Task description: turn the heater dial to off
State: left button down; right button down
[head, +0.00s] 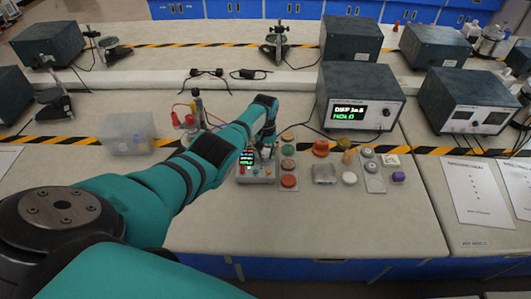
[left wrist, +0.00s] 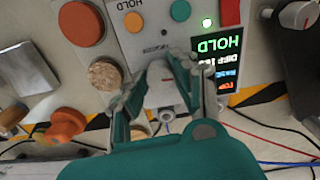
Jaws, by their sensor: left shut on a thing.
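The heater control box (head: 243,178) stands on the bench in the middle of the head view. Its lit display (left wrist: 215,62) reads HOLD in green in the left wrist view, with smaller coloured lines beside it. My left gripper (left wrist: 168,92) is shut on the pale dial (left wrist: 161,78), with one finger on each side of it. In the head view my left gripper (head: 267,142) comes down over the box and hides most of the dial. The dial's exact setting cannot be read. My right gripper is not in view.
An orange button (left wrist: 133,22), a teal button (left wrist: 181,10) and a red switch (left wrist: 231,12) sit on the panel near the dial. Round discs and small jars stand close to the right of the box. A power unit (head: 360,100) stands behind. The bench front is clear.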

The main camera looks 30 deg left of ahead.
aim_at(265, 155)
pick_arm(q)
jog(key=shift+w+r+n, duration=0.1)
jog(key=shift+n, duration=0.5)
jog(key=c, duration=1)
grip_release()
jog(key=shift+c, duration=0.2)
notch_tip(265, 155, up, 12)
